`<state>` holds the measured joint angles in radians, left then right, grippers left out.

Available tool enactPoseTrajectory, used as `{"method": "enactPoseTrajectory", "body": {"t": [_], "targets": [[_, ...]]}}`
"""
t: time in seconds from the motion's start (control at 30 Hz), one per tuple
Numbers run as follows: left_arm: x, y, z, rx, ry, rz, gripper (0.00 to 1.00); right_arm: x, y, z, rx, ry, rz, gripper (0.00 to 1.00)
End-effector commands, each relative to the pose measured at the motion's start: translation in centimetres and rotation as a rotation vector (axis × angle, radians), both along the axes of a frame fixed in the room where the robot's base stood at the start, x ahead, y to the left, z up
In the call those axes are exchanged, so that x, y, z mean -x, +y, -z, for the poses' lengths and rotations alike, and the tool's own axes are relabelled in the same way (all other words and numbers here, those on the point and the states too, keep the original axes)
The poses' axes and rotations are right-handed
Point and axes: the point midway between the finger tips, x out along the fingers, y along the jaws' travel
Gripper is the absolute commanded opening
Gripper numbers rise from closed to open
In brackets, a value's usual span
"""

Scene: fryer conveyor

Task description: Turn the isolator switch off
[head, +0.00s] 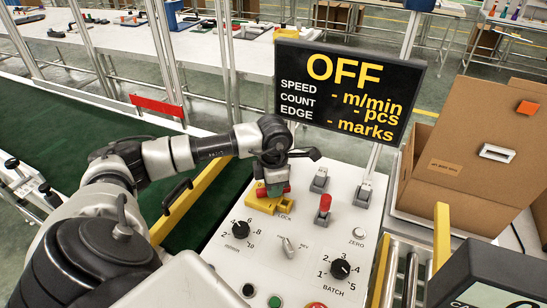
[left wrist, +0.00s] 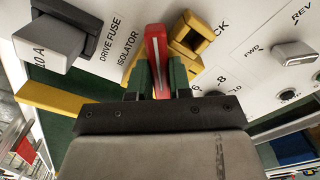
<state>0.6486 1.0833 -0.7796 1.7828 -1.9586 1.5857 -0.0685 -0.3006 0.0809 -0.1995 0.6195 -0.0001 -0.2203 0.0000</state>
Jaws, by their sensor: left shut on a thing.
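The isolator switch shows as a red lever (left wrist: 155,50) in the left wrist view, beside the printed word ISOLATOR. My left gripper (left wrist: 158,78) is shut on this lever, with a green-padded finger on each side. In the head view my left gripper (head: 273,186) is low over the upper left of the white control panel (head: 300,225) and hides most of the switch. A yellow lock piece (head: 262,204) is right by the gripper; it also shows in the left wrist view (left wrist: 190,42). The display (head: 350,90) reads OFF, with dashes for speed, count and edge. My right gripper is not in view.
A grey drive fuse (left wrist: 52,38) is left of the lever in the wrist view. The panel also carries a red-tipped lever (head: 325,203), two dial knobs (head: 340,268) and a zero button (head: 359,232). A cardboard box (head: 465,170) stands to the right, a green belt (head: 60,140) lies left.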

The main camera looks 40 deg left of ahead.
Motion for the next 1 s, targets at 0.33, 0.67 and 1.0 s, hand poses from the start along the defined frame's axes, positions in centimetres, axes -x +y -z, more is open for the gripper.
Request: {"method": "enactPoseTrajectory", "body": {"t": [0.33, 0.67, 1.0], "targets": [[-0.4, 0.7, 0.0, -0.001, -0.004, -0.332, 0.00, 0.0, -0.1, 1.3, 0.001, 0.000, -0.001, 0.43], [-0.4, 1.4, -0.1, -0.001, -0.002, -0.631, 0.00, 0.0, 0.0, 1.9, 0.000, -0.001, -0.001, 0.43], [-0.4, 1.8, -0.1, -0.001, -0.003, -0.843, 0.00, -0.1, 0.0, 2.2, 0.000, -0.001, -0.001, 0.43]]}}
